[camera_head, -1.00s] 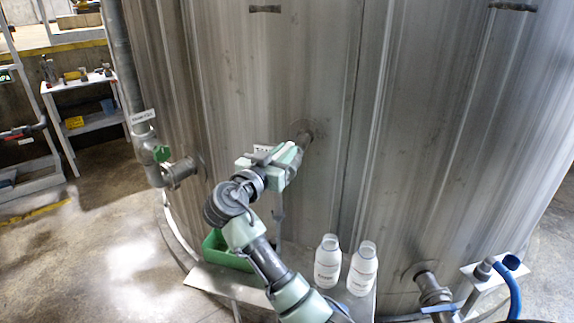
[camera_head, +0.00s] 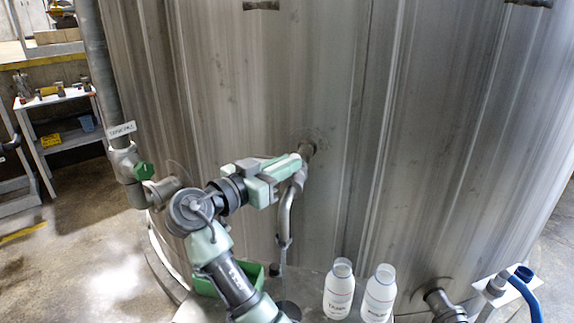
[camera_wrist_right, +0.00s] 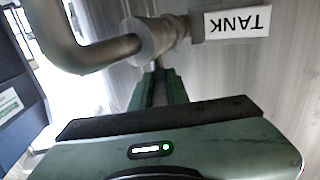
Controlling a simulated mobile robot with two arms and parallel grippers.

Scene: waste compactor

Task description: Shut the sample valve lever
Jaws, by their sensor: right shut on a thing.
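The sample valve (camera_head: 307,150) sticks out of the tank wall, with its bent grey spout (camera_head: 285,215) hanging down. My right gripper (camera_head: 292,165) reaches in from the left and lies against the valve. In the right wrist view, my green gripper fingers (camera_wrist_right: 157,88) are closed together just below the round valve body (camera_wrist_right: 155,38). The spout (camera_wrist_right: 70,40) curves away to the left there. The lever is hidden between and behind the fingers, so its angle cannot be told. My left gripper is not in view.
Two white bottles (camera_head: 340,290) (camera_head: 379,293) and a green bin (camera_head: 258,272) stand below the valve. A pipe with a green handle (camera_head: 144,171) is at left. A blue hose (camera_head: 524,295) is at lower right. A TANK label (camera_wrist_right: 237,22) is beside the valve.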

